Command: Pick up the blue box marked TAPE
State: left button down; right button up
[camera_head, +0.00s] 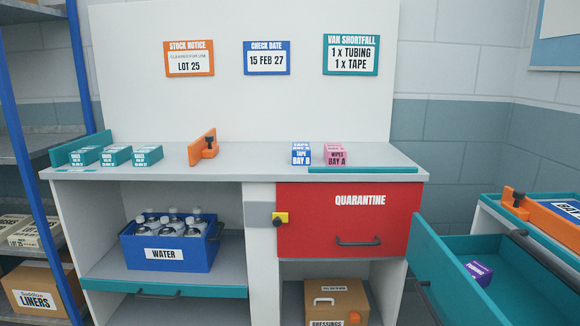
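A small blue box marked TAPE (301,154) stands upright on the grey counter (250,160), right of the middle. Its front label also reads BAY B. A pink box marked WIPES, BAY A (336,155) stands just to its right, with a narrow gap between them. Neither of my grippers shows in the head view.
Teal boxes (115,156) and an orange clamp-like piece (203,147) stand on the counter to the left; the counter between clamp and TAPE box is clear. Below are a red QUARANTINE drawer (345,221) and a blue WATER crate (165,253). An open teal drawer (470,300) juts out at right.

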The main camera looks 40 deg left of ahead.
aim_at(301, 151)
jog(key=u, duration=1.35)
jog(key=i+u, duration=0.2)
jog(key=u, duration=0.25)
jog(key=i+l+u, duration=0.15)
jog(key=u, duration=0.35)
jog(key=i, duration=0.05)
